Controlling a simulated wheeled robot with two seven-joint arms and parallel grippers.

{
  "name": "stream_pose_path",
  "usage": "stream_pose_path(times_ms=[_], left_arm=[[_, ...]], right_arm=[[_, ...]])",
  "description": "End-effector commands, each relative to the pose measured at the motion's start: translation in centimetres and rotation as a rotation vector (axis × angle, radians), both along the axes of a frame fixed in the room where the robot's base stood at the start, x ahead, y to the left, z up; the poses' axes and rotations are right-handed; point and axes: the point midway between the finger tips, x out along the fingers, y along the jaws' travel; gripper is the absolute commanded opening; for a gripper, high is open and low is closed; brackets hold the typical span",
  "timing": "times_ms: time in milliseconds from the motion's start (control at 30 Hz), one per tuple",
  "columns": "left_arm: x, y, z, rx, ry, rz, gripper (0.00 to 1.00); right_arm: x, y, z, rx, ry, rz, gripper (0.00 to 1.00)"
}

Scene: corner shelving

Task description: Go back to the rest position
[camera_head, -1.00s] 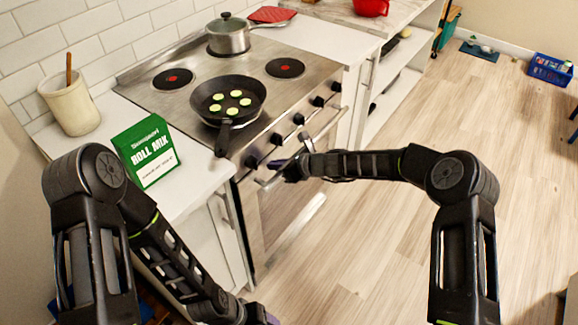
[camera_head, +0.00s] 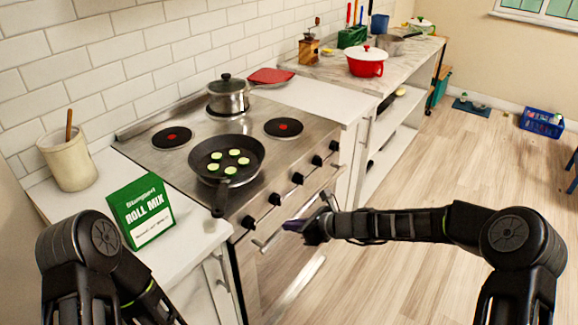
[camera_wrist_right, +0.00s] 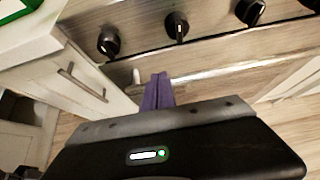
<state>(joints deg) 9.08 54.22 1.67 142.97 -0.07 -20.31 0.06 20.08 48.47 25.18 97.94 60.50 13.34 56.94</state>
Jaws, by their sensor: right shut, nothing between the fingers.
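My right gripper (camera_head: 296,226) reaches in from the right, in front of the stove's oven door. In the right wrist view its purple fingers (camera_wrist_right: 157,92) are together with nothing between them, near the oven handle (camera_wrist_right: 200,78); I cannot tell whether they touch it. My left arm (camera_head: 85,265) shows at the lower left, folded downward. The left gripper is out of the frame.
The stove (camera_head: 275,165) holds a frying pan (camera_head: 205,165) with several green slices and a lidded pot (camera_head: 229,97). A green roll mix box (camera_head: 141,211) and a utensil crock (camera_head: 68,160) stand on the left counter.

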Motion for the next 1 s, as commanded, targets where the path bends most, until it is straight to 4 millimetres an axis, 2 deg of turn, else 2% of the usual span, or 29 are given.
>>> stream_pose_path(times_ms=[167,233,267,367,467,567,600,667,700,833,900,1000], left_arm=[[0.0,0.0,0.0,0.0,0.0,0.0,0.68],[0.0,0.0,0.0,0.0,0.0,0.0,0.68],[0.0,0.0,0.0,0.0,0.0,0.0,0.68],[0.0,0.0,0.0,0.0,0.0,0.0,0.68],[0.0,0.0,0.0,0.0,0.0,0.0,0.68],[0.0,0.0,0.0,0.0,0.0,0.0,0.68],[0.0,0.0,0.0,0.0,0.0,0.0,0.68],[0.0,0.0,0.0,0.0,0.0,0.0,0.68],[0.0,0.0,0.0,0.0,0.0,0.0,0.68],[0.0,0.0,0.0,0.0,0.0,0.0,0.68],[0.0,0.0,0.0,0.0,0.0,0.0,0.68],[0.0,0.0,0.0,0.0,0.0,0.0,0.68]], right_arm=[[0.1,-0.1,-0.1,-0.026,-0.027,0.017,0.0],[0.2,-0.6,-0.5,-0.092,-0.079,0.05,0.0],[-0.1,-0.7,-1.1,-0.14,-0.108,0.082,0.0],[-2.9,-1.7,-5.0,-0.36,-0.214,0.25,0.0],[-7.4,-2.7,-9.8,-0.586,-0.312,0.482,0.0],[-13.6,-3.7,-14.6,-0.795,-0.434,0.789,0.0],[-16.4,-4.0,-16.3,-0.861,-0.488,0.922,0.0],[-20.8,-4.4,-18.3,-0.934,-0.576,1.122,0.0],[-23.6,-4.6,-19.3,-0.963,-0.635,1.245,0.0],[-31.7,-4.9,-21.0,-0.969,-0.775,1.534,0.0],[-34.7,-5.0,-21.3,-0.942,-0.799,1.61,0.0],[-37.4,-5.2,-21.6,-0.906,-0.79,1.663,0.0]])
